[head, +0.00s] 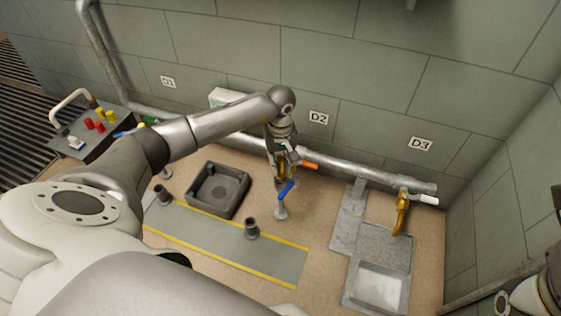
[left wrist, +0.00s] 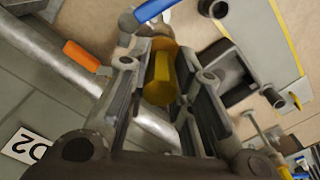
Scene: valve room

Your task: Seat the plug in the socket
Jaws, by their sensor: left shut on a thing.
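My left gripper (head: 284,168) is in the middle of the head view, pointing down in front of the wall pipe below the D2 sign. It is shut on a yellow, brass-coloured piece (left wrist: 162,74), which shows between its two fingers in the left wrist view. I cannot tell from these views whether this is the plug or part of a fitting on the pipe. A dark grey square block (head: 218,190) with a recess, perhaps the socket, is on the floor left of the gripper.
An orange handle (head: 296,163) and a blue handle (head: 287,191) are close to the gripper. The pipe (head: 340,170) runs along the wall. A brass tap (head: 401,213) hangs above a grey basin (head: 378,285) at right. A short dark post (head: 251,229) stands on the grey strip.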

